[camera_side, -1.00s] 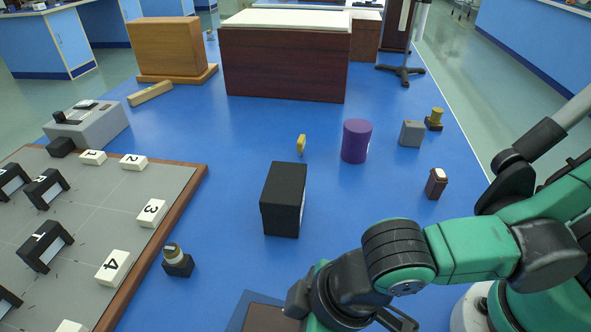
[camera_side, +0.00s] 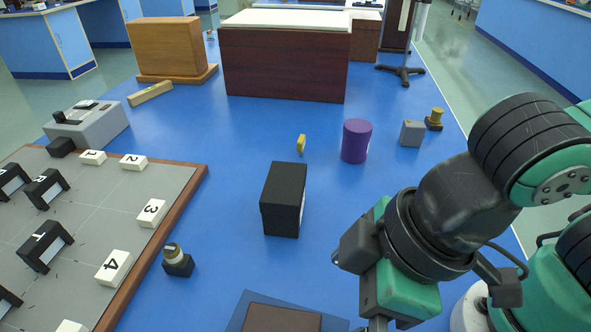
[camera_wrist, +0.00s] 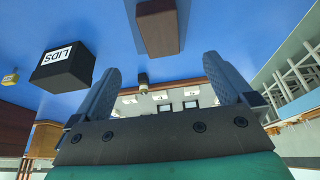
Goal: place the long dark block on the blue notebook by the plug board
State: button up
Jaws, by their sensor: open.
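The long dark brown block (camera_side: 282,318) lies on the blue notebook (camera_side: 240,312) at the bottom edge of the side view, to the right of the plug board (camera_side: 160,215). The picture's edge cuts off the block's near part. In the wrist view, the block (camera_wrist: 158,28) shows at the top, with the notebook's darker blue (camera_wrist: 133,20) around it. My gripper (camera_wrist: 162,70) is open, with nothing between its two fingers, and is apart from the block. In the side view its fingers are mostly out of frame, to the right of the notebook.
A black box (camera_side: 283,200) labelled LIDS stands behind the notebook; it also shows in the wrist view (camera_wrist: 62,68). A small dark-based part (camera_side: 177,262) stands beside the board. A purple cylinder (camera_side: 356,141) and a grey cube (camera_side: 412,133) stand farther back.

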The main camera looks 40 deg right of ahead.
jog(key=w+d+m+t+h, duration=0.1)
jog(key=w+d+m, duration=0.3)
jog(key=d, duration=0.5)
jog(key=w+d+f+m+t+h, duration=0.1)
jog(key=w+d+m+t+h, duration=0.1)
jog(key=w+d+m, duration=0.3)
jog(key=w+d+t, duration=0.1)
jog(key=w+d, duration=0.2)
jog(key=d, duration=0.2)
jog(key=shift+w+d, duration=0.3)
